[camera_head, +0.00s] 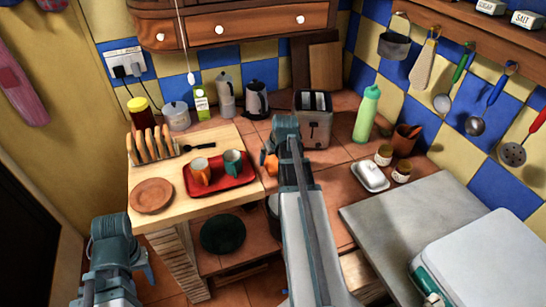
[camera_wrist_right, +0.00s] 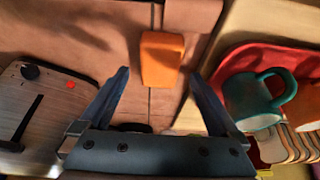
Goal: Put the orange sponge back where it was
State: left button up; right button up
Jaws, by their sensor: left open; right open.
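The orange sponge (camera_wrist_right: 162,58) lies on the tiled counter, just beyond and between the fingertips of my right gripper (camera_wrist_right: 158,78) in the right wrist view. My right gripper is open, with nothing between its fingers. In the head view the sponge (camera_head: 270,164) shows only in part, beside my right gripper (camera_head: 276,150), which hides the rest. My left gripper (camera_head: 138,265) is at the lower left of the head view, open and empty, away from the sponge.
The toaster (camera_head: 314,120) stands close to the right gripper. A red tray (camera_head: 238,182) with two cups sits on the wooden board (camera_head: 222,135) to the left. A green bottle (camera_head: 366,115) and a butter dish (camera_head: 370,177) stand to the right.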

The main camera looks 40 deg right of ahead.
jog(key=p+v, duration=0.7)
jog(key=v, duration=0.2)
jog(key=s+a+f+n+g+y, duration=0.1)
jog(key=a+n+g, duration=0.15)
jog(key=a, duration=1.25)
jog(key=s+a+n+g, duration=0.1)
jog(key=a+n, duration=0.2)
jog(key=a, duration=1.2)
jog(key=s+a+n+g+h, duration=0.1)
jog(key=s+a+n, duration=0.1)
jog(key=s+a, duration=0.5)
jog(key=a, duration=0.3)
jog(key=shift+s+a+f, duration=0.15)
jog(key=shift+a+f, duration=0.05)
jog(key=shift+a, duration=0.15)
